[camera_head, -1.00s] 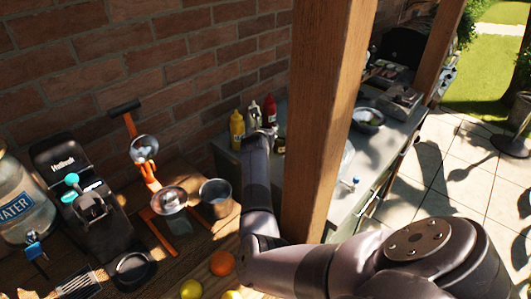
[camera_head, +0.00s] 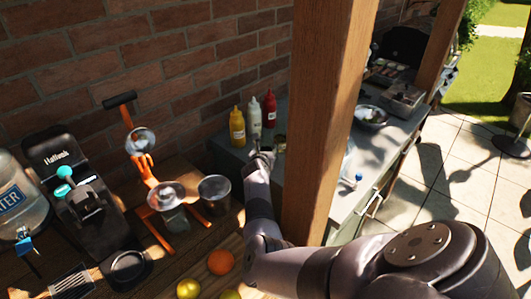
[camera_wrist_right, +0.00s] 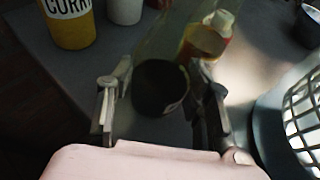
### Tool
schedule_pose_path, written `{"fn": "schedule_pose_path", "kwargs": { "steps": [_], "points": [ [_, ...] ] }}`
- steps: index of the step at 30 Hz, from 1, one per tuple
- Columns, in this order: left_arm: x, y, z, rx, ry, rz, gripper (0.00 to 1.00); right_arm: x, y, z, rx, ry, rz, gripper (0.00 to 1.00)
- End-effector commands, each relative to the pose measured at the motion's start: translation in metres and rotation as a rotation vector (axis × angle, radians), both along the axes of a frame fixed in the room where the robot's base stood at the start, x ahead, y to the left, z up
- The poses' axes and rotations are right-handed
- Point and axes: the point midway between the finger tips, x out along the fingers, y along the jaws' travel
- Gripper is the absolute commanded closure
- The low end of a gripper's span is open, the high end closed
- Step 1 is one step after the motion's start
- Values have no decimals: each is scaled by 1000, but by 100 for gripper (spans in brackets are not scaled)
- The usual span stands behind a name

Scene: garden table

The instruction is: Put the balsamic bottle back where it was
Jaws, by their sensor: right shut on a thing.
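The balsamic bottle shows in the right wrist view as a dark round end (camera_wrist_right: 160,88) with greenish see-through glass behind it. My right gripper (camera_wrist_right: 158,100) has one finger on each side of it and is shut on it. In the head view the right gripper (camera_head: 266,151) is over the grey counter, just in front of the sauce bottles, with a small dark part of the bottle (camera_head: 280,143) at its fingertips. Most of the bottle is hard to make out there. I cannot tell whether it touches the counter. My left gripper is not in view.
A yellow curry bottle (camera_head: 237,127), a white bottle (camera_head: 255,122) and a red bottle (camera_head: 270,108) stand by the brick wall. A wooden post (camera_head: 325,120) stands right of my forearm.

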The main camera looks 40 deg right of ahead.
Motion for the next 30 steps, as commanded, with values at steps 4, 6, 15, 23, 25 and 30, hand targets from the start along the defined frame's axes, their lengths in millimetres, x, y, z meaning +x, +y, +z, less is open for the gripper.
{"fn": "schedule_pose_path", "kwargs": {
  "steps": [4,6,15,23,25,30],
  "points": [
    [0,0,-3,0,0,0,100,0,0,-2,-2,-1,0,91],
    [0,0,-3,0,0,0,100,0,0,-4,0,0,0,52],
    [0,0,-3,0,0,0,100,0,0,-3,0,0,-1,34],
    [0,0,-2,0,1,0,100,0,0,-3,0,0,-1,34],
    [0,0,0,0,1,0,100,0,0,0,0,0,-1,34],
    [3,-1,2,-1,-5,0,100,6,7,7,1,0,2,34]
  ]
}}
